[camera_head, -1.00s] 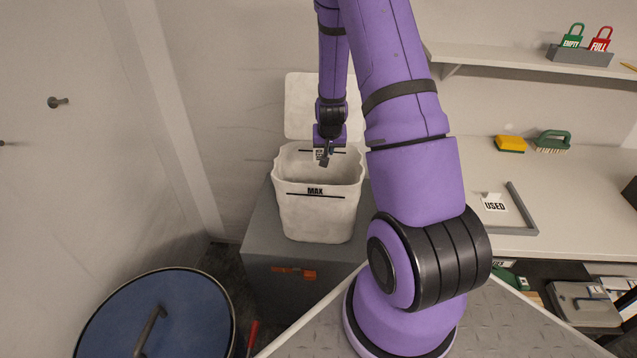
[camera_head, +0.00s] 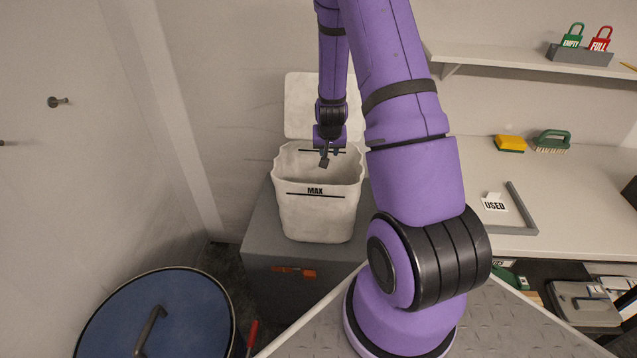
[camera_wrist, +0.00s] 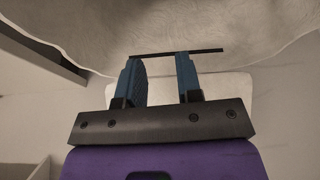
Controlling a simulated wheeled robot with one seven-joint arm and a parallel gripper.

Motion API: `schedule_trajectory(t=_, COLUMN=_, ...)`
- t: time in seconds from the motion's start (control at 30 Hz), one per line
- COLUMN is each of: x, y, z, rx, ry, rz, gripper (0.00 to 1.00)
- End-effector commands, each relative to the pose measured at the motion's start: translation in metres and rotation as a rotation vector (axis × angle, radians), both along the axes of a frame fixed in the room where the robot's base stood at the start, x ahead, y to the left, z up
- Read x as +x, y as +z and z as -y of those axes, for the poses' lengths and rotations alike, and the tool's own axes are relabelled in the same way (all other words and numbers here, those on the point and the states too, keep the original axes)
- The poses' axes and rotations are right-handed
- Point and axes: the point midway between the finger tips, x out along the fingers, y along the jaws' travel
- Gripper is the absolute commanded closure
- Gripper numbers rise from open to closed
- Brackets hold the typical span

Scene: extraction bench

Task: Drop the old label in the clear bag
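A whitish open-topped bag (camera_head: 318,210) with a wavy rim and a black MAX line stands on a grey cabinet; it is the likely clear bag. Its pale wrinkled surface fills the upper part of the wrist view (camera_wrist: 180,30). My gripper (camera_head: 324,160) hangs over the bag's mouth, near its back edge. In the wrist view its two blue fingers (camera_wrist: 158,65) stand apart with nothing between them. The old label is in neither current view; the bottom of the bag is hidden. A white tag reading USED (camera_head: 495,203) sits on the bench at right.
A grey angled edging (camera_head: 521,210) lies beside the USED tag. A blue round lid (camera_head: 180,315) is at lower left.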

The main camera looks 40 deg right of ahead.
Motion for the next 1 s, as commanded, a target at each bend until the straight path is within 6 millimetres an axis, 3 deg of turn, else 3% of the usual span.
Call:
schedule_trajectory(t=0.6, x=-0.024, y=0.082, z=-0.022, rx=-0.002, ry=0.000, rz=0.004, gripper=0.67)
schedule_trajectory(t=1.0, x=-0.029, y=0.094, z=-0.026, rx=0.000, ry=-0.001, rz=0.001, gripper=0.67)
